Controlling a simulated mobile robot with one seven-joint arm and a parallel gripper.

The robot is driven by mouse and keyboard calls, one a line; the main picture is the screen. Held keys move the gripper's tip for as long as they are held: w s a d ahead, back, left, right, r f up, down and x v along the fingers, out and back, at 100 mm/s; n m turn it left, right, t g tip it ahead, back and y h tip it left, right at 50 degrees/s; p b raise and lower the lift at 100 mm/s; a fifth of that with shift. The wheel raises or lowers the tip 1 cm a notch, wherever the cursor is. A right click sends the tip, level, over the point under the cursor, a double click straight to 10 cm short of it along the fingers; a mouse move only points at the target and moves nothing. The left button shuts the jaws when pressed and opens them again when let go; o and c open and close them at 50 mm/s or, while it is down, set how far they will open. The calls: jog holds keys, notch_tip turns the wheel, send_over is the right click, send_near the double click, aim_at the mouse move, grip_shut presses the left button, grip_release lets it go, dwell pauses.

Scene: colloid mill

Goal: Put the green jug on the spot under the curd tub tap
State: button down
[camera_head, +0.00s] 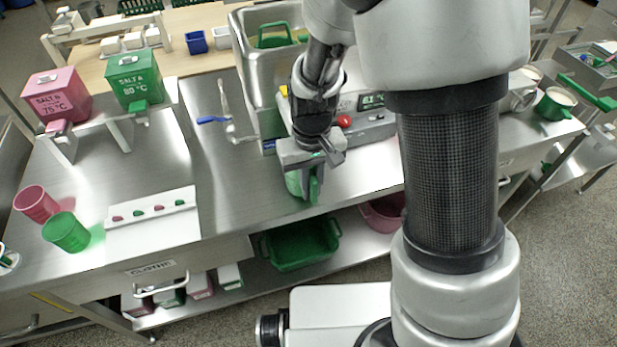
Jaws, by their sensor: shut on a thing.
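My gripper (314,164) points down over the front of the steel bench and is shut on a green jug (293,184). The gripper hides most of the jug's top. The jug is at the bench's front edge; I cannot tell whether it touches the bench. A deep steel tub (243,68) stands behind my gripper, with yellowish content and a green handled thing in it; it may be the curd tub. A tap with a blue lever (212,120) stands left of the tub. The spot under the tap cannot be made out.
A pink box (57,97) and a green box (134,78) stand on raised stands at left. A pink cup (36,203), a green cup (66,232) and a white board (152,221) sit in front. A control box with a red button (344,121) is behind my gripper.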

jog(key=shift+w+a, duration=0.25)
jog(key=shift+w, duration=0.55)
jog(key=shift+w+f, duration=0.1)
jog(key=shift+f, duration=0.2)
jog(key=shift+f, duration=0.1)
jog(key=shift+f+b, duration=0.15)
jog(key=shift+b, duration=0.15)
jog(key=c, duration=1.8)
grip_release()
jog(key=shift+o, duration=0.2)
